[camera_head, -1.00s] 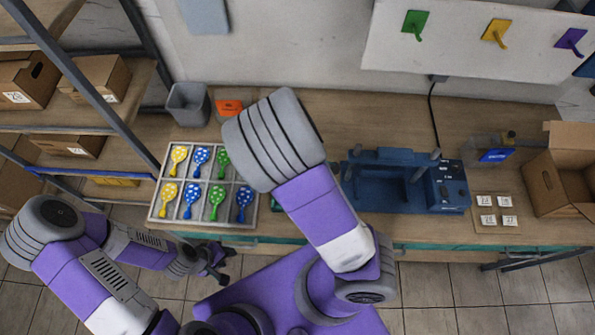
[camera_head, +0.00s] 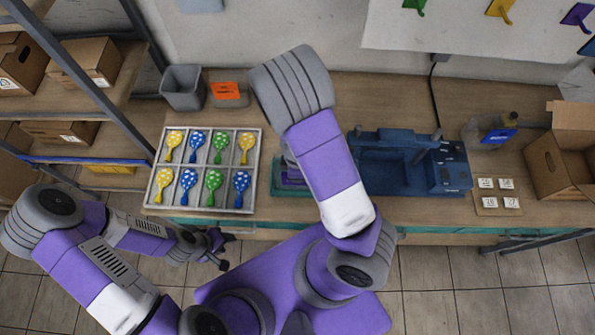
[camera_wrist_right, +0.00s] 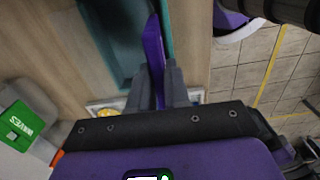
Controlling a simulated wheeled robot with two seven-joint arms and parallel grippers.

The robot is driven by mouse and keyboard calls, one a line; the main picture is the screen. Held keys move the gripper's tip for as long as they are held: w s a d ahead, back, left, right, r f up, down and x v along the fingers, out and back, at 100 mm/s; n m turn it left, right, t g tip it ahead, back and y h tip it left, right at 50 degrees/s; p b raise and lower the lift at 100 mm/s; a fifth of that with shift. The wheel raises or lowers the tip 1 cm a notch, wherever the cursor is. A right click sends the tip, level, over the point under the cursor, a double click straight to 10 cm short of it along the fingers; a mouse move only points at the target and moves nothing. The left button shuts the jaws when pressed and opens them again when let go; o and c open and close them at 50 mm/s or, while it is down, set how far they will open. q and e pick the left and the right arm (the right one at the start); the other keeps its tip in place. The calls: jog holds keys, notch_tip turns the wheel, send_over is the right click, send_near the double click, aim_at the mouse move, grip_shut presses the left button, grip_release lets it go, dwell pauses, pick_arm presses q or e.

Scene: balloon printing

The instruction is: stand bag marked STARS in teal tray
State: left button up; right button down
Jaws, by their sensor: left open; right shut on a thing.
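A thin purple thing (camera_wrist_right: 153,55), seen nearly edge-on, is between the fingers of my right gripper (camera_wrist_right: 158,82), which is shut on it. It looks like a bag's label side, but no mark is readable. A teal tray (camera_head: 284,191) shows partly beside my right arm in the head view, with purple and grey parts over it. Teal surfaces (camera_wrist_right: 110,45) also lie close to the held thing in the right wrist view. Whether it touches the tray cannot be told. My left gripper (camera_head: 217,248) is open and empty before the table.
A compartment rack (camera_head: 151,205) with dotted balloon-shaped pieces is left of the tray. A blue machine (camera_head: 400,180) stands right. A grey bin (camera_head: 183,88) and orange-labelled bag (camera_head: 226,90) are behind. A green WAVES label (camera_wrist_right: 27,120) shows at left in the right wrist view.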

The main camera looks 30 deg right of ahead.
jog(key=shift+f, duration=0.25)
jog(key=c, duration=1)
grip_release()
jog(key=shift+s+a+r+p, duration=0.25)
jog(key=shift+s+r+p, duration=0.2)
jog(key=shift+r, duration=0.7)
jog(key=shift+s+a+r+p, duration=0.35)
jog(key=shift+s+r, duration=0.1)
jog(key=shift+r, duration=0.75)
jog(key=shift+s+a+r+p, duration=0.2)
jog(key=shift+s+r+p, duration=0.25)
jog(key=shift+r, duration=0.7)
